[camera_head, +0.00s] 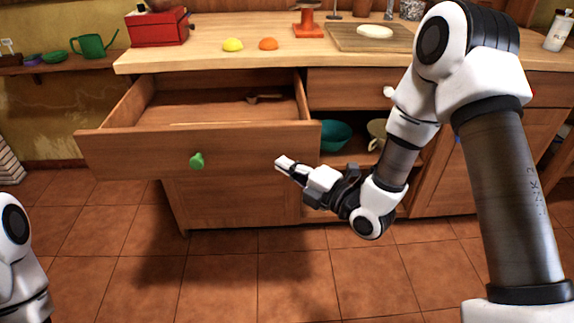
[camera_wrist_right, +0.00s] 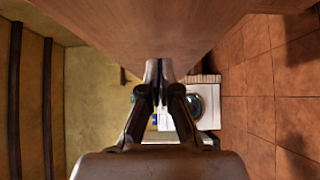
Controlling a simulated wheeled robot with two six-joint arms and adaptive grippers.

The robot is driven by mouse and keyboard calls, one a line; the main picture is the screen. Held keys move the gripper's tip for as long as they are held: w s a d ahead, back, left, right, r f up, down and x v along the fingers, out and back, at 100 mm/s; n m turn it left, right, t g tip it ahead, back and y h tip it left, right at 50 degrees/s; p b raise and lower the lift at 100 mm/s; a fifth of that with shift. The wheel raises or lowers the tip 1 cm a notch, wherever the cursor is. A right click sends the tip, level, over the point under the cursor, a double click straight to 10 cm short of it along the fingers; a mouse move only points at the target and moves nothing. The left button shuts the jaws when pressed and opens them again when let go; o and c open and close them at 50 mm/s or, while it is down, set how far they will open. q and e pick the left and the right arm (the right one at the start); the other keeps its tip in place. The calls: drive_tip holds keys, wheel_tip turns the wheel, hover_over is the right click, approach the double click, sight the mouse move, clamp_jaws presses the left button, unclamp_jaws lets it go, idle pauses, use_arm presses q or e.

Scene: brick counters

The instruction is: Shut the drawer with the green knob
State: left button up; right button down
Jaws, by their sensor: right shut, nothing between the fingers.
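The drawer with the green knob (camera_head: 197,160) is pulled well out of the wooden counter. Its front panel (camera_head: 120,150) faces me, and a small wooden object (camera_head: 262,97) lies inside. My right gripper (camera_head: 282,163) is shut and empty, with its fingertips in front of the right part of the drawer front, to the right of the knob. In the right wrist view the shut fingertips (camera_wrist_right: 158,70) are close to the brown wooden panel (camera_wrist_right: 150,30); I cannot tell whether they touch it. My left gripper is out of view; only part of my left arm shows at the lower left.
The countertop (camera_head: 200,57) holds a red box (camera_head: 157,28), a yellow lemon (camera_head: 233,45), an orange fruit (camera_head: 268,44) and a cutting board (camera_head: 345,42). A shut drawer with a white knob (camera_head: 389,92) is to the right, above an open shelf with a teal bowl (camera_head: 335,136). The tiled floor in front is clear.

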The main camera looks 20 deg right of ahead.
drive_tip(key=shift+w+d, duration=0.4)
drive_tip(key=shift+w, duration=0.35)
drive_tip(key=shift+a, duration=0.1)
drive_tip(key=shift+w, duration=0.1)
